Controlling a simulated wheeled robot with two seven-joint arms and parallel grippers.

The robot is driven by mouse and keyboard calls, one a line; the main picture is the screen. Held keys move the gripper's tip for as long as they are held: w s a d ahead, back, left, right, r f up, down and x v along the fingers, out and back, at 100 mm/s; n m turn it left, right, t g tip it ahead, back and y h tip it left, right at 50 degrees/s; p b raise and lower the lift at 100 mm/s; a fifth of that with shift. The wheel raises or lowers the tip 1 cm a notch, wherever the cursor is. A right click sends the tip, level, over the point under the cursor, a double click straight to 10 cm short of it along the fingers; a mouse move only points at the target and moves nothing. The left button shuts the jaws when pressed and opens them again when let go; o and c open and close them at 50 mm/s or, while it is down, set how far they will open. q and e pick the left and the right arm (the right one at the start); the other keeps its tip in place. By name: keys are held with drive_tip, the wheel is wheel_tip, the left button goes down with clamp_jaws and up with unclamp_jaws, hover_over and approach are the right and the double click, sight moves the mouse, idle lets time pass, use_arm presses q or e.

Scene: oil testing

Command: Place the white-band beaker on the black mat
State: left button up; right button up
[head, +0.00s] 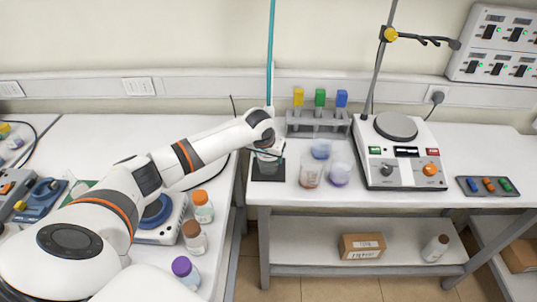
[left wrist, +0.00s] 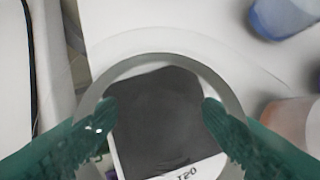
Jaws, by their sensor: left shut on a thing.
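The black mat (head: 258,177) lies at the left front part of the right-hand bench. In the left wrist view the mat (left wrist: 158,110) shows dark through the beaker, with a white lettered strip along one edge. My left gripper (head: 268,150) is shut on the clear beaker, with a teal finger on each side of its rim (left wrist: 165,62) in the left wrist view. The beaker is over the mat; whether its base touches cannot be told. Its band is not clearly visible. My right gripper is not in view.
An orange-tinted beaker (head: 310,175), a blue-tinted one (head: 320,149) and a purple-tinted one (head: 340,172) stand close to the right of the mat. Behind them is a grey rack (head: 318,125) with coloured-top items. A hotplate stirrer (head: 400,152) stands farther right.

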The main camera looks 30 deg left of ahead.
use_arm(q)
drive_tip(key=o, duration=1)
drive_tip(key=shift+f, duration=0.1)
drive_tip(key=shift+s+r, duration=0.1)
drive_tip(key=shift+r, duration=0.4)
drive_tip(key=shift+s+d+r+b, duration=0.2)
drive_tip(key=shift+s+r+b, duration=0.1)
drive_tip(key=shift+s+r, duration=0.55)
drive_tip(key=s, duration=0.3)
drive_tip(key=s+d+b, duration=0.1)
drive_tip(key=s, duration=0.2)
drive_tip(key=s+d+b, duration=0.1)
drive_tip(key=s, duration=0.3)
drive_tip(key=shift+d+r, duration=0.1)
drive_tip(key=shift+d, duration=0.1)
drive_tip(key=shift+s+d+r, duration=0.1)
drive_tip(key=shift+s+d, duration=0.05)
drive_tip(key=shift+s, duration=0.3)
